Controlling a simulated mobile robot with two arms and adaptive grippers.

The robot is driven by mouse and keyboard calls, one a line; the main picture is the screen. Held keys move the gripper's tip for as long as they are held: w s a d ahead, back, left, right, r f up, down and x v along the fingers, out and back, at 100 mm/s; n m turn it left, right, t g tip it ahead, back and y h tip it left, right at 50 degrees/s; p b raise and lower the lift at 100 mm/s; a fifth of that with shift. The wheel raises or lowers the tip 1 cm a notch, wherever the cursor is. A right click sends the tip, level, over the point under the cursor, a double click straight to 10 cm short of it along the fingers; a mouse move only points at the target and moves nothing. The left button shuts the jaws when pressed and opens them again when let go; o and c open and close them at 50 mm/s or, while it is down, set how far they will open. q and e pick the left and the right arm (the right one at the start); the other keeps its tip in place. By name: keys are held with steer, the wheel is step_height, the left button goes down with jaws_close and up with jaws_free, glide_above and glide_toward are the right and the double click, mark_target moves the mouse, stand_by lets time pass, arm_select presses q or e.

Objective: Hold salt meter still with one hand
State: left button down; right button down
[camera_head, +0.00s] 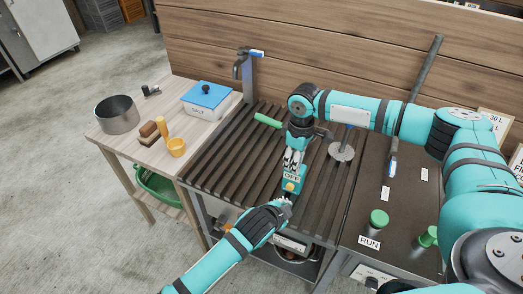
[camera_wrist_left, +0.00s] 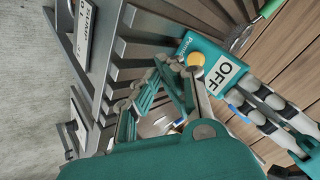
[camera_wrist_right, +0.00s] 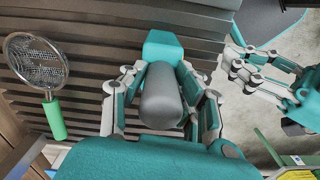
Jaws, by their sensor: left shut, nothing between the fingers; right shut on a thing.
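The salt meter (camera_head: 292,182) is a teal box with an OFF label and a yellow button, above or on the slatted top. It also shows in the left wrist view (camera_wrist_left: 188,48). My right gripper (camera_head: 293,160) is shut on its grey rounded part (camera_wrist_right: 161,98), which sits between the fingers in the right wrist view. My left gripper (camera_head: 285,203) is shut and empty, just in front of the meter's button end. In the left wrist view its fingertips (camera_wrist_left: 168,66) are close to the yellow button (camera_wrist_left: 195,59); I cannot tell if they touch it.
A skimmer with a green handle (camera_head: 267,120) lies on the slatted top (camera_head: 225,155). A perforated disc tool (camera_head: 341,152) stands at right. The side table at left holds a pot (camera_head: 117,115), a salt box (camera_head: 204,104), a brush (camera_head: 149,130) and a yellow cup (camera_head: 176,147).

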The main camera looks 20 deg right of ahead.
mark_target(290, 187)
arm_select(q)
steer(key=s+a+r+m+t+h, duration=0.1)
steer(key=a+m, duration=0.3)
steer(key=m, duration=0.9)
steer(key=a+r+m+h, duration=0.1)
steer(key=a+m, duration=0.3)
steer(key=m, duration=0.9)
steer(key=shift+s+r+m+t, duration=0.3)
steer(key=shift+s+r+t, duration=0.1)
steer(key=shift+r, duration=0.15)
steer(key=x, duration=0.8)
steer(key=r+x, duration=0.1)
steer(key=x, duration=0.3)
steer(key=shift+w+d, duration=0.35)
steer(key=shift+d, duration=0.05)
steer(key=shift+w+d, duration=0.35)
steer(key=shift+d, duration=0.1)
